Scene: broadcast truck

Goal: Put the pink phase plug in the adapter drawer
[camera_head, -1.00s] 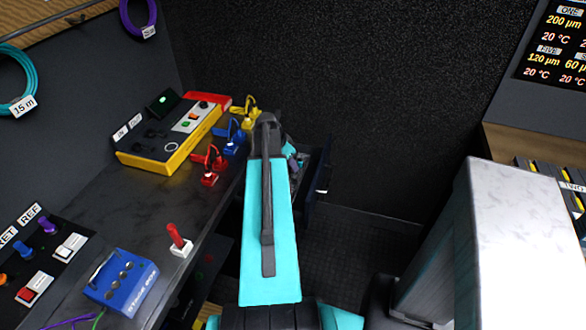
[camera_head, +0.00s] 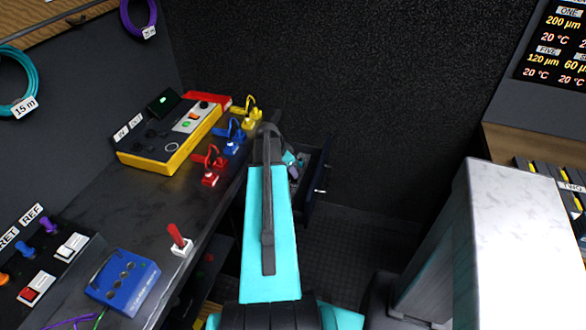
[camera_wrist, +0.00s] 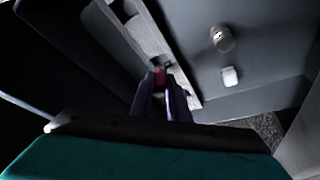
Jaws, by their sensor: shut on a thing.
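My gripper (camera_wrist: 161,86) shows in the wrist view with its two dark fingers close together. A small pinkish-red piece, seemingly the pink phase plug (camera_wrist: 159,74), shows between the fingertips; most of it is hidden. The open drawer (camera_head: 322,178) shows in the head view beyond my arm, at the right of the bench; its handle side faces right. My arm covers part of it. In the wrist view the fingers point toward a dim grey compartment (camera_wrist: 262,72), seemingly the drawer's inside, with a pale cylinder (camera_wrist: 222,38) and a small white block (camera_wrist: 230,76) in it. The gripper's height above it is unclear.
A yellow-edged control box (camera_head: 170,140), red, blue and yellow plugs (camera_head: 233,138), a red-handled white switch (camera_head: 180,240) and a blue stage box (camera_head: 122,281) stand on the bench (camera_head: 125,213). A grey-white block (camera_head: 520,230) stands at the right. Dark floor lies between.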

